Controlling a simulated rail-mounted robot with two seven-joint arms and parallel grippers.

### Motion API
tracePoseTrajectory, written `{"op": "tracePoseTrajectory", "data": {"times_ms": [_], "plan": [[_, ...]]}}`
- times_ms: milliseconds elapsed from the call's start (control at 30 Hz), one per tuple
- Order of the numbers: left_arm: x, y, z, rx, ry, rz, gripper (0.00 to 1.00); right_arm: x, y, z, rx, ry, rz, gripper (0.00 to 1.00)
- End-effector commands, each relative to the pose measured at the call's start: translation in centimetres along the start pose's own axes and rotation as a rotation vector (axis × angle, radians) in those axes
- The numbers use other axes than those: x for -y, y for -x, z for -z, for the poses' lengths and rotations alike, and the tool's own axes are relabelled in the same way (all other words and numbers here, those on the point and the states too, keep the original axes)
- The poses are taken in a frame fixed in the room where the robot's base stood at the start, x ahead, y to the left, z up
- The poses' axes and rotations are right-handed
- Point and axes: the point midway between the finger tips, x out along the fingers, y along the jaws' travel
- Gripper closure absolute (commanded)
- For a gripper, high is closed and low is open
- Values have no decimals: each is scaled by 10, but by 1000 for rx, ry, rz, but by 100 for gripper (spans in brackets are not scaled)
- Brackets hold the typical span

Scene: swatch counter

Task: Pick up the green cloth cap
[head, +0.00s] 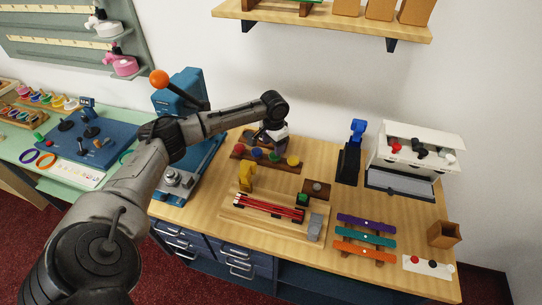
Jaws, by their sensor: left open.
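A dark wooden rack (265,164) lies on the wooden counter, bearing a row of small round coloured pieces. A green one (274,156), which looks like the green cloth cap, sits between a blue one (256,154) and a yellow one (293,160). A red one (238,151) is at the left end. My left gripper (274,138) points down just behind and above the rack, near the green piece. It is open and seems empty; its fingers are small and partly hidden. My right gripper is not in view.
Purple, teal and orange strips (366,241) lie right. A blue-black device (352,155) and white box (415,150) stand behind. A shelf (330,22) hangs above.

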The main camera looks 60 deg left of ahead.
Motion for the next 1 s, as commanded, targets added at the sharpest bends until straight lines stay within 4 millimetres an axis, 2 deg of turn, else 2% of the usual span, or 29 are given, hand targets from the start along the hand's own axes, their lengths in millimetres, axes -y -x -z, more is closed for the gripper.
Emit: {"op": "tracePoseTrajectory", "data": {"times_ms": [100,300,500,767,1000], "plan": [[0,-19,0,2,0,0,40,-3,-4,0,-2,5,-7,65],[0,-39,0,1,-1,2,40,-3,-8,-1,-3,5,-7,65],[0,-47,0,0,-2,2,40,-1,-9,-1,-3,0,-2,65],[0,-47,0,0,-2,2,40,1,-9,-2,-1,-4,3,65],[0,-47,0,0,-2,2,62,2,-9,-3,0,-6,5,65]]}}
